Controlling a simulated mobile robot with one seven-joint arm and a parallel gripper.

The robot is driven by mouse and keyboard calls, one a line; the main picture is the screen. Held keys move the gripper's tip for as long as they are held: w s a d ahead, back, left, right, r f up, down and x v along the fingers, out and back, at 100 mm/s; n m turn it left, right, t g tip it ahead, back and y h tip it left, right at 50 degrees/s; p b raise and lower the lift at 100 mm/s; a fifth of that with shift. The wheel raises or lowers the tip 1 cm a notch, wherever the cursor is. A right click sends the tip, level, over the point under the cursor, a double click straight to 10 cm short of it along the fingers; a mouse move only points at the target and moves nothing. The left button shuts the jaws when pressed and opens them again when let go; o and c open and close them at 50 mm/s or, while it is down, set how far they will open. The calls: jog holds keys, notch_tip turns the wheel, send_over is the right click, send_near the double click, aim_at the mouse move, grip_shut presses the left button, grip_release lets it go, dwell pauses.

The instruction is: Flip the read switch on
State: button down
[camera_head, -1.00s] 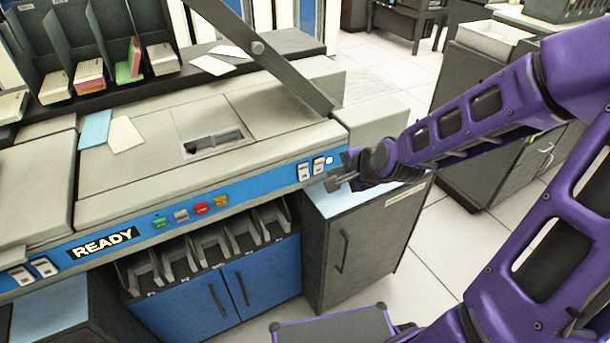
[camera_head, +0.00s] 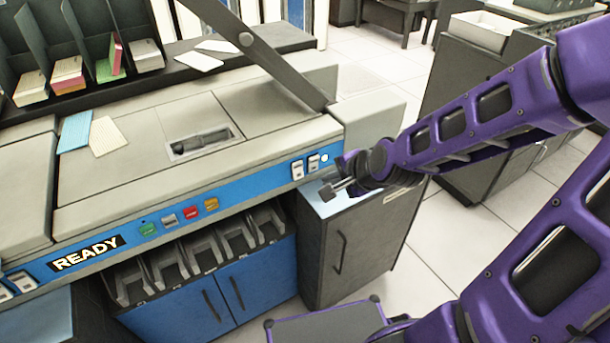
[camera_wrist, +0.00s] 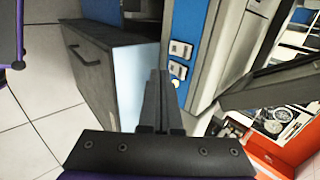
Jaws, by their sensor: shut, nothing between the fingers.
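Two small white rocker switches, one left (camera_head: 298,169) and one right (camera_head: 313,162), sit at the right end of the machine's blue front panel (camera_head: 250,188). A small round white light (camera_head: 325,157) is beside them. The switches also show in the wrist view (camera_wrist: 181,48), (camera_wrist: 178,71). Their labels are too small to read, so I cannot tell which is the read switch or its position. My gripper (camera_head: 326,191) is shut and empty, just below and right of the switches, apparently apart from them. Its closed fingers (camera_wrist: 160,95) point toward the panel's end.
More white switches (camera_head: 22,281) sit at the panel's left end, beside the READY sign (camera_head: 88,253). Several coloured buttons (camera_head: 190,213) lie between. A grey cabinet (camera_head: 355,245) stands below my gripper. A grey bar (camera_head: 270,60) slants over the machine top.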

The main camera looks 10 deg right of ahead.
jog(key=shift+w+a+r, duration=0.1)
send_near(300, 178)
notch_tip(300, 178, down, 4)
jog(key=w, duration=0.1)
jog(key=w+a, duration=0.1)
jog(key=shift+w, duration=0.35)
jog(key=shift+w+a+b, duration=0.2)
jog(key=shift+w+b, duration=0.1)
jog(key=shift+w, duration=0.3)
jog(key=shift+f, duration=0.2)
